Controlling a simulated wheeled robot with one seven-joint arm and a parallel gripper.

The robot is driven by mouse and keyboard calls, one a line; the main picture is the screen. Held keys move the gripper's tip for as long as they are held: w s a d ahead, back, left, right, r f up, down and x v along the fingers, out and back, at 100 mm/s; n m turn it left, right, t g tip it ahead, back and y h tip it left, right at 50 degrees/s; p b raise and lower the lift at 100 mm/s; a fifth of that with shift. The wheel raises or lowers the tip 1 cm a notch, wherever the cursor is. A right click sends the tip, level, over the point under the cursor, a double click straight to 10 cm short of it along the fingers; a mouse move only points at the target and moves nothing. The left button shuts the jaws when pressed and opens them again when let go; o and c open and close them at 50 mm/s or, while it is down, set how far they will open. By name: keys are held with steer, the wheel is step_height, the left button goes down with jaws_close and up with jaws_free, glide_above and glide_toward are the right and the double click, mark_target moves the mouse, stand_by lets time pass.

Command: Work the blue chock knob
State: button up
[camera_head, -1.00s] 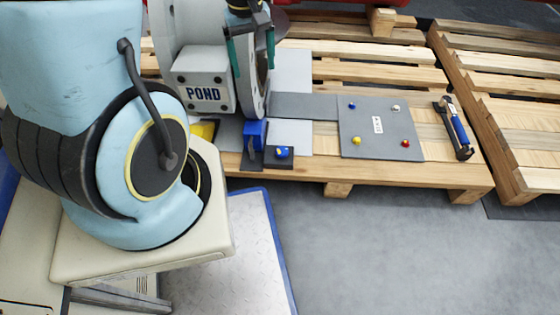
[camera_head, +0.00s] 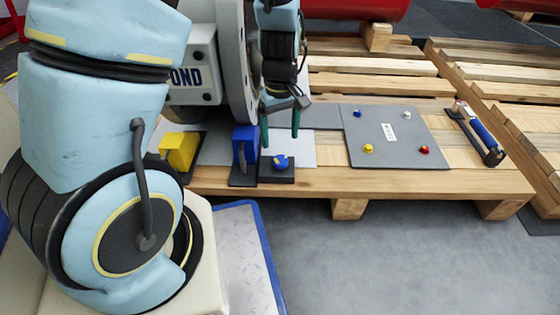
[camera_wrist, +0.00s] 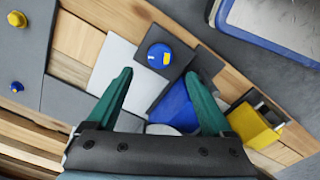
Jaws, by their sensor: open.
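The blue chock knob (camera_head: 281,161) is a round blue knob with a yellow mark, on a dark base plate (camera_head: 277,177) near the pallet's front edge. In the wrist view the knob (camera_wrist: 159,54) lies ahead of the fingertips, between their lines. My gripper (camera_head: 280,138) has green fingers pointing down, just above and behind the knob. In the wrist view the gripper (camera_wrist: 163,76) is open and empty, apart from the knob. A blue block (camera_head: 245,146) stands left of the knob; it also shows in the wrist view (camera_wrist: 174,108), partly behind the right finger.
A grey panel (camera_head: 395,150) with coloured knobs and a blue-handled tool (camera_head: 482,133) lie to the right.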

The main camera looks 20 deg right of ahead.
mark_target(280, 160)
step_height(280, 160, down, 8)
steer(key=b, duration=0.4)
steer(key=shift+r, duration=0.15)
jaws_close()
stand_by(0.4)
